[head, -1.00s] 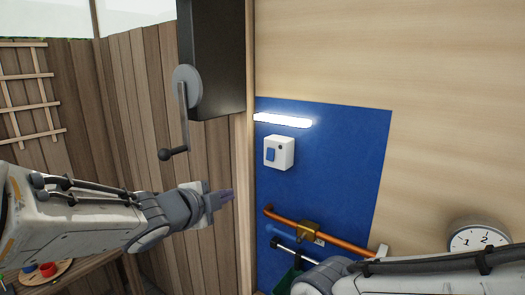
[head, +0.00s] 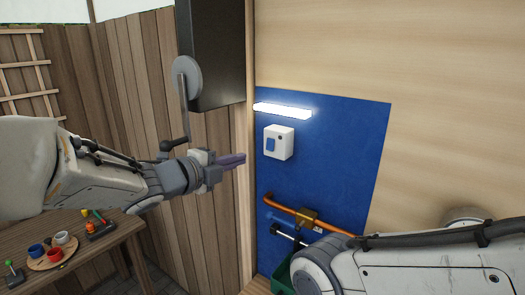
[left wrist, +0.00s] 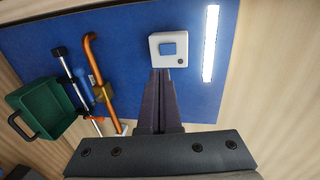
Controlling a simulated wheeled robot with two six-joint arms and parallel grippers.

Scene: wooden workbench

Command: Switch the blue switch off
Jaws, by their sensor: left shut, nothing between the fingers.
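The blue switch (head: 271,145) is a blue rocker on a white box (head: 287,143) fixed to the blue wall panel, beneath a lit lamp. It also shows in the left wrist view (left wrist: 167,49), with the white box just beyond my fingertips. My left gripper (head: 243,159) is shut and empty, left of the box and pointing towards it. In the left wrist view the closed fingers (left wrist: 161,75) reach up to the box's lower edge in the picture; whether they touch cannot be told. My right arm shows at the lower right, but its gripper is out of sight.
The lit white lamp (head: 282,111) is above the box. A copper pipe with a brass valve (head: 307,216) is below it, with a green bin (head: 283,278) lower down. A crank (head: 186,80) on a dark box hangs above my left arm. A wooden table (head: 90,264) stands lower left.

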